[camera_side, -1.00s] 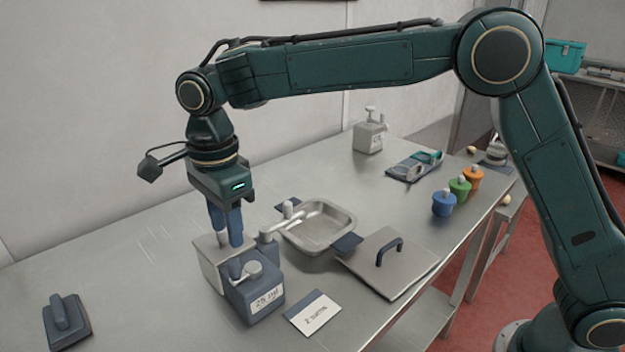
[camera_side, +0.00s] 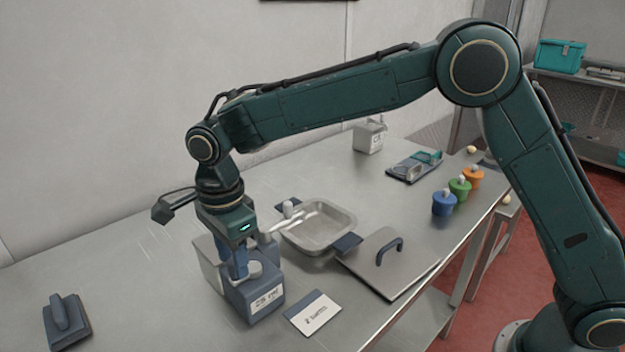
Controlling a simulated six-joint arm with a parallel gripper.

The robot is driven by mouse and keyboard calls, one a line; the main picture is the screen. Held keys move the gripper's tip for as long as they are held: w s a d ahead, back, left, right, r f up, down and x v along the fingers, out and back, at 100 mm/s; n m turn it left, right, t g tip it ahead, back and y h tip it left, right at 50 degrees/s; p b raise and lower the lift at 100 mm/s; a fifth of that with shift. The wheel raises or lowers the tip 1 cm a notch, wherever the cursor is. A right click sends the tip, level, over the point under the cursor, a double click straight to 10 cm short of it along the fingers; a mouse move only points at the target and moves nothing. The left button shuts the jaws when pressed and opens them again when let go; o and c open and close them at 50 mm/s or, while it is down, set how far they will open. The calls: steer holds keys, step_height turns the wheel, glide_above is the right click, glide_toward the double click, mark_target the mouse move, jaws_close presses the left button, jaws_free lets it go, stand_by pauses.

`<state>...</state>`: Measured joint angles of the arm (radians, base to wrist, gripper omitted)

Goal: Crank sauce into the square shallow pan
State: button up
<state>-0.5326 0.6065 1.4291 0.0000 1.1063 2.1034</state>
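The square shallow pan (camera_side: 345,218) is a metal tray with dark blue handles, lying on the table right of the sauce dispenser. The dispenser has a dark blue front box (camera_side: 262,308) with a white label and a pale grey box (camera_side: 208,262) behind its left side. A light spout (camera_side: 295,221) reaches from it over the pan's left side. My gripper (camera_side: 237,275) points down over the dispenser, its blue fingers low at the dispenser's top, beside the round pale cap. The fingers hide the crank part there, and I cannot tell whether they grip it. No sauce shows in the pan.
A flat metal lid (camera_side: 375,275) with a dark handle lies right of the pan. A label card (camera_side: 314,313) lies in front. Blue (camera_side: 444,204), green and orange pots stand at the right edge. A dark handled block (camera_side: 66,320) is at front left.

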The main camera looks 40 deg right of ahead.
steer(key=shift+f, duration=0.75)
steer(key=shift+f, duration=0.15)
steer(key=c, duration=0.6)
